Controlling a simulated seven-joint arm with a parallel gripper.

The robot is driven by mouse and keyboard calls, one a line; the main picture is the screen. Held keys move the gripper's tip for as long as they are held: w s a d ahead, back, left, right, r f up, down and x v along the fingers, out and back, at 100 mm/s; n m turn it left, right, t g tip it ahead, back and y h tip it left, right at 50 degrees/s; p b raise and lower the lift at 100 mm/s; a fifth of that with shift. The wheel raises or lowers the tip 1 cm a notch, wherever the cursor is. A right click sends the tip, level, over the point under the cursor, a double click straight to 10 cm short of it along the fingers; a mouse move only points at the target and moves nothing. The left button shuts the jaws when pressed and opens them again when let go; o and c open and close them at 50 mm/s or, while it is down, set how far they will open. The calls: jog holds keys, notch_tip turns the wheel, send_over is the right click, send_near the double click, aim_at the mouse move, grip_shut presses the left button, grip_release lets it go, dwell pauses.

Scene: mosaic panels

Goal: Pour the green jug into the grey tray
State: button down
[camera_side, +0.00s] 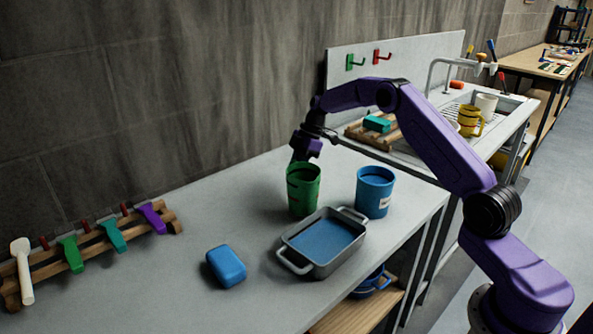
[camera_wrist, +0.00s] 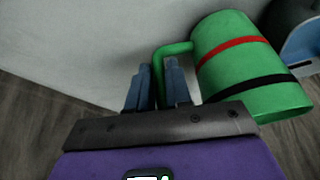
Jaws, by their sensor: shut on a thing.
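The green jug (camera_side: 303,192) is upright beside the back left corner of the grey tray. I cannot tell whether its base touches the counter. In the wrist view the jug (camera_wrist: 243,66) has a red band and a black band. My gripper (camera_side: 304,150) is at the jug's rear left side. In the wrist view my gripper's blue-grey fingers (camera_wrist: 157,78) are closed on the jug's handle (camera_wrist: 171,50). The grey tray (camera_side: 341,262) lies on the counter with a handle at each end; a flat blue surface shows inside it. The jug's contents cannot be made out.
A blue cup (camera_side: 374,192) stands close behind the tray, right of the jug. A blue block (camera_side: 226,266) lies left of the tray. A wooden rack (camera_side: 92,250) with coloured tools is at far left.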

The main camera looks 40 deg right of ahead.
notch_tip(320, 180, up, 4)
jog(key=shift+f, duration=0.2)
dwell(0.6)
